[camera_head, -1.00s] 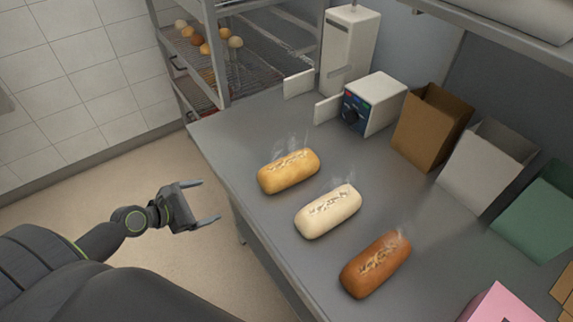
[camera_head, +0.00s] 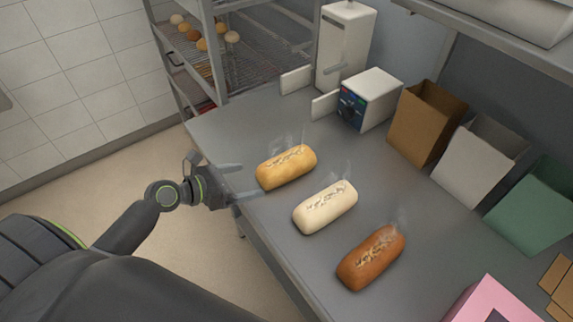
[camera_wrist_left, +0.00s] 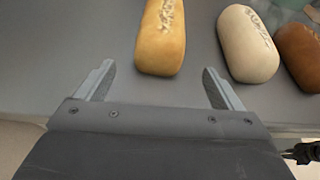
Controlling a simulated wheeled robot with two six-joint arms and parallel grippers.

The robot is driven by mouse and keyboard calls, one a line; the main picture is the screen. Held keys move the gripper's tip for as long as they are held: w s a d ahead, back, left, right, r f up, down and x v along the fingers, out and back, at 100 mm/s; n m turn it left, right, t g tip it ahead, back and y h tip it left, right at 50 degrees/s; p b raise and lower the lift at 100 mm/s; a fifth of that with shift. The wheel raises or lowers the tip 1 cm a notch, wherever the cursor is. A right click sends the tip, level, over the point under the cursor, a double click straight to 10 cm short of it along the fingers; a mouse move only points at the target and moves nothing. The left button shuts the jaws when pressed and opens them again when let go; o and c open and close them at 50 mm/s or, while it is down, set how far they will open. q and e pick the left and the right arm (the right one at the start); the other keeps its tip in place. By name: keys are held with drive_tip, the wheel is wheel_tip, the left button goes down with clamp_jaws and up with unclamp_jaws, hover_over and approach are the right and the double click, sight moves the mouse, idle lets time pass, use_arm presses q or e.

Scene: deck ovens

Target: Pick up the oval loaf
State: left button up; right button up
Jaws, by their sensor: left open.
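Three oval loaves lie in a diagonal row on the grey counter. A golden loaf (camera_head: 286,167) is at the far left, a pale loaf (camera_head: 325,208) in the middle, and a brown loaf (camera_head: 371,258) nearest the front. Faint steam rises from them. My left gripper (camera_head: 243,181) is open and empty at the counter's edge, just left of the golden loaf and apart from it. In the left wrist view the golden loaf (camera_wrist_left: 161,38) lies ahead, between the lines of the two spread fingers. The pale loaf (camera_wrist_left: 247,44) and brown loaf (camera_wrist_left: 301,57) are to its right.
Open boxes in brown (camera_head: 425,123), white (camera_head: 478,162) and green (camera_head: 534,206) stand along the back. A white device with a dial (camera_head: 371,98) and a rack with rolls (camera_head: 205,47) are farther off. A pink box (camera_head: 493,300) is at the front right.

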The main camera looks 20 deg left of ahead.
sight(261, 177)
use_arm(q)
drive_tip(key=x, duration=0.4)
drive_tip(key=shift+w+d+f, duration=0.1)
drive_tip(key=shift+w, duration=0.15)
drive_tip(key=p+x, duration=0.1)
drive_tip(key=x, duration=0.4)
drive_tip(key=shift+w+d, duration=0.2)
drive_tip(key=shift+w, duration=0.1)
drive_tip(key=shift+s, duration=0.1)
drive_tip(key=shift+c, duration=0.9)
drive_tip(key=c, duration=1)
